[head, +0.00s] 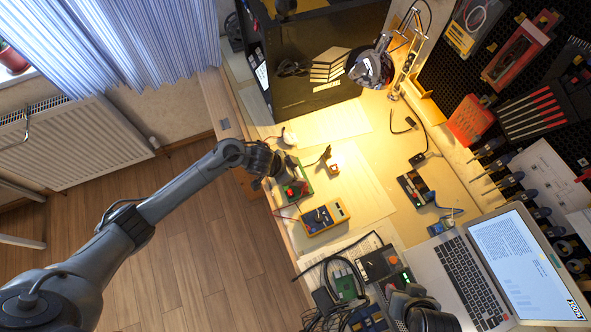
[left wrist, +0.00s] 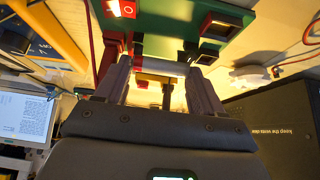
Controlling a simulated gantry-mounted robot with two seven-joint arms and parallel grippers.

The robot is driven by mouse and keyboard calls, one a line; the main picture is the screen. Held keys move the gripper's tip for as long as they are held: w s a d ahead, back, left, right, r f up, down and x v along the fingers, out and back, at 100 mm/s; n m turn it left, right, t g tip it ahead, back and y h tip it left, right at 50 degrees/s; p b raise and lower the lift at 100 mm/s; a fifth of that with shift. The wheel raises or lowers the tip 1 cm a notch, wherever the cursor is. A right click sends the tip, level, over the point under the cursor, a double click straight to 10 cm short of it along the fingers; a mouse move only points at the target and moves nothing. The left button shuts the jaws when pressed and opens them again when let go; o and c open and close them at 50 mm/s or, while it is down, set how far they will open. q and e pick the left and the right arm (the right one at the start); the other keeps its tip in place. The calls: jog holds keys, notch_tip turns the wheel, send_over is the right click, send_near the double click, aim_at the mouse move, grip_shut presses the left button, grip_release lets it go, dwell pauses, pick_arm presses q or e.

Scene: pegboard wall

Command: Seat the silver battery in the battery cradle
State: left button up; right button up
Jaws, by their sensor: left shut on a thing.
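My left gripper (head: 283,178) is at the near edge of the workbench, over a green board (head: 305,187) with a red part on it. In the left wrist view its two fingers (left wrist: 161,82) are closed on a pale, silvery bar (left wrist: 161,67), which looks like the silver battery. The bar lies across between the fingertips, close to the green board (left wrist: 180,32). The board carries a red switch (left wrist: 121,8) and a red-rimmed dark part (left wrist: 222,26). I cannot clearly tell the battery cradle or whether the battery touches it.
A yellow multimeter (head: 324,217) lies beside the board. A laptop (head: 465,265), a dark slotted tray (head: 414,189) and tangled cables (head: 345,300) occupy the right and front of the bench. Papers (head: 345,182) cover the lamp-lit middle.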

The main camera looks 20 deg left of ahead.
pick_arm(q)
jog(key=shift+f, duration=0.25)
pick_arm(e)
jog(key=shift+a+f, duration=0.1)
jog(key=shift+f, duration=0.05)
pick_arm(q)
jog(key=o, duration=1.1)
jog(key=shift+r, duration=0.1)
jog(key=shift+r+p, duration=2.45)
jog(key=shift+p, duration=0.35)
pick_arm(e)
jog(key=shift+r, duration=2.95)
